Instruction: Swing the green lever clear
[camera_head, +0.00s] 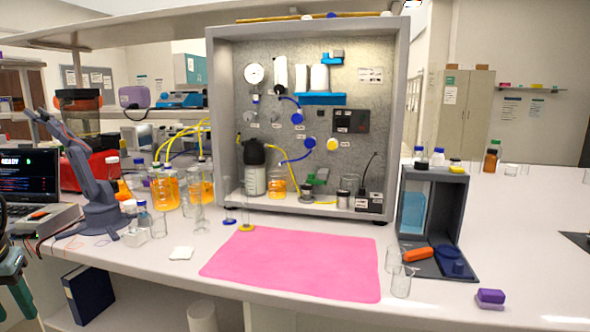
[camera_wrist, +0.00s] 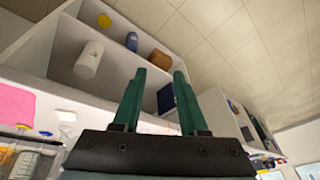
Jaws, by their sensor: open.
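The green lever (camera_head: 318,176) is small and sits low inside the grey-framed rig (camera_head: 213,120), right of centre, above a small metal fitting near the rig's floor. My gripper (camera_wrist: 157,76) shows in the wrist view as two green fingers standing apart, with nothing between them. It points toward shelving, away from the rig, and the lever is not in that view. Part of my arm shows at the left edge of the head view, far to the left of the lever.
A pink mat (camera_head: 295,264) lies before the rig. Bottles with orange liquid (camera_head: 165,192) and glassware stand left of it. A grey open box (camera_head: 456,205) and beakers (camera_head: 401,281) stand right.

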